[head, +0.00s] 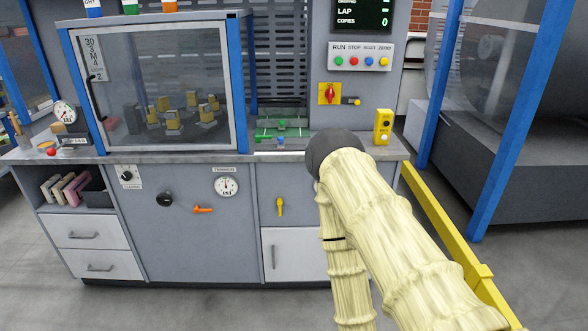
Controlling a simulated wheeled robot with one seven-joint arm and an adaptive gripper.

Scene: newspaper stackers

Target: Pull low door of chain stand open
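The low door (292,254) is a white panel at the bottom right of the grey machine cabinet, in the head view. It looks shut, flush with the cabinet front. A vertical grey bar handle (273,257) is on its left side. My arm, in a cream ribbed sleeve, covers the door's right part. The arm rises from the lower right to a dark elbow, then runs down past the door and out of the bottom edge. My gripper is not in view.
Two white drawers (88,234) are at the cabinet's lower left. A yellow lever (280,207) sits above the door. A glazed enclosure (160,85) stands on the worktop. A yellow rail (440,225) and blue posts (508,120) stand on the right. The floor before the cabinet looks clear.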

